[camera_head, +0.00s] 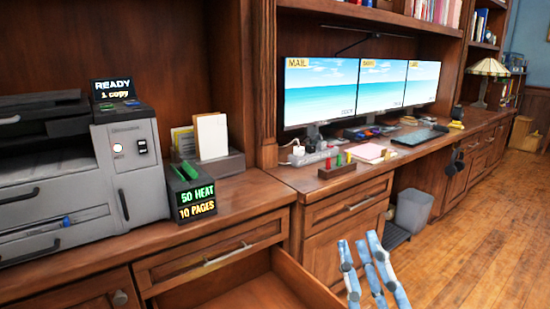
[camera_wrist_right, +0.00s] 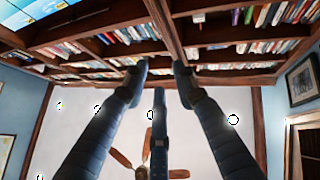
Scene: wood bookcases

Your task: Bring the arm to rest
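My right gripper (camera_head: 360,242) shows at the bottom of the head view, with its pale blue fingers pointing up. It is in front of the desk drawers and to the right of a pulled-out drawer. In the right wrist view its dark fingers (camera_wrist_right: 160,85) are spread apart with nothing between them. That view looks up past them at the ceiling and book-filled shelves (camera_wrist_right: 100,50). My left gripper is in neither view.
The open wooden drawer (camera_head: 245,292) juts out at the bottom centre. A grey printer (camera_head: 133,165) stands on the left counter. Three monitors (camera_head: 320,90) stand on the desk. A grey bin (camera_head: 413,210) is under the desk. The wooden floor (camera_head: 490,235) at right is clear.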

